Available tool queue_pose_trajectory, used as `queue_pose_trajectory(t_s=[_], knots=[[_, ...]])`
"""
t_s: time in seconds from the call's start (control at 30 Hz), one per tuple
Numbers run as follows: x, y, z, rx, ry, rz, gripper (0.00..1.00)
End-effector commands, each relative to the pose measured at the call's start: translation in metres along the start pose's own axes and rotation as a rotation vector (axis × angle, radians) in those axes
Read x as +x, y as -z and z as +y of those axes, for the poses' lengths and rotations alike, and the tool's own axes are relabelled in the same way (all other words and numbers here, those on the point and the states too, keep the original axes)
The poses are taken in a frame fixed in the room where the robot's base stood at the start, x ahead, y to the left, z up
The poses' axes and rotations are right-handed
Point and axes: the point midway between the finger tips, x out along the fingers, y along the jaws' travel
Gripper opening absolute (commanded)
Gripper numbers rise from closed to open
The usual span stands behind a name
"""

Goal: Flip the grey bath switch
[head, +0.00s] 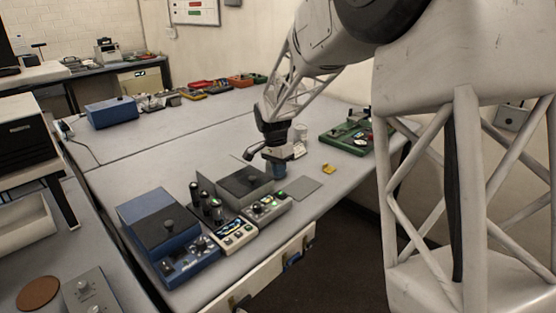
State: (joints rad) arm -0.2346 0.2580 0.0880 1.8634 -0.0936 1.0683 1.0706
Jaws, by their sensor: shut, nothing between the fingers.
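The grey bath (241,182) stands on the grey worktop in the middle of the head view, with a dark lid and a small knob on top. Its front control panel (264,208) carries small knobs and a lit green spot near its right end. The switch is too small to pick out clearly. My gripper (279,174) points down just behind and to the right of the panel's right end, close to the bath's right side. Its fingers are shut and small in the picture. I cannot tell whether they touch anything.
A blue bath (158,221) and a cream control unit (234,235) stand to the left. Several dark-capped bottles (206,205) stand between. A grey plate (304,187) and a yellow piece (328,169) lie right. A green tray (346,141) is behind.

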Motion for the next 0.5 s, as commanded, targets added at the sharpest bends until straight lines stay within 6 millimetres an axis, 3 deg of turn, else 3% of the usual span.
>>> queue_pose_trajectory(t_s=[0.2, 0.5], knots=[[0.034, 0.000, 0.000, 0.000, -0.002, -0.001, 0.00], [0.063, 0.000, 0.000, 0.000, 0.001, 0.000, 0.00]])
